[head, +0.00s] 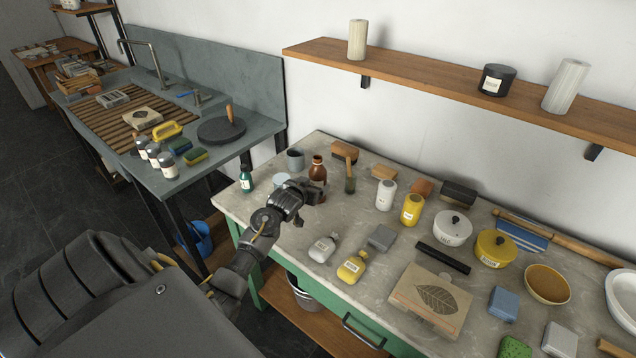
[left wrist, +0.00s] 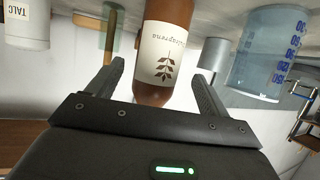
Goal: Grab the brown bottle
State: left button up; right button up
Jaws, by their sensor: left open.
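The brown bottle (head: 318,170) stands upright near the back left of the stone-topped table in the head view. My left gripper (head: 308,190) is right in front of it and partly hides its lower part. In the left wrist view the brown bottle (left wrist: 163,50), with a white label showing a leaf sprig, appears upside down. It lies between the two spread fingers of my left gripper (left wrist: 160,88). The fingers are open, with a gap visible at least on the right side. My right gripper is in neither view.
A teal bottle (head: 246,179) and a clear beaker (left wrist: 268,50) stand left of the brown bottle. A grey cup (head: 295,159) is behind it.

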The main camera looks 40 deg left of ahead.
aim_at(318, 179)
pick_arm(q)
jog(key=shift+w, duration=0.15)
jog(key=shift+p+x, duration=0.8)
jog(key=shift+x, duration=1.6)
jog(key=shift+d, duration=0.1)
jog(key=shift+r, duration=0.1)
jog(key=c, duration=1.3)
jog(key=shift+w+r, duration=0.1)
jog(key=shift+r, duration=0.05)
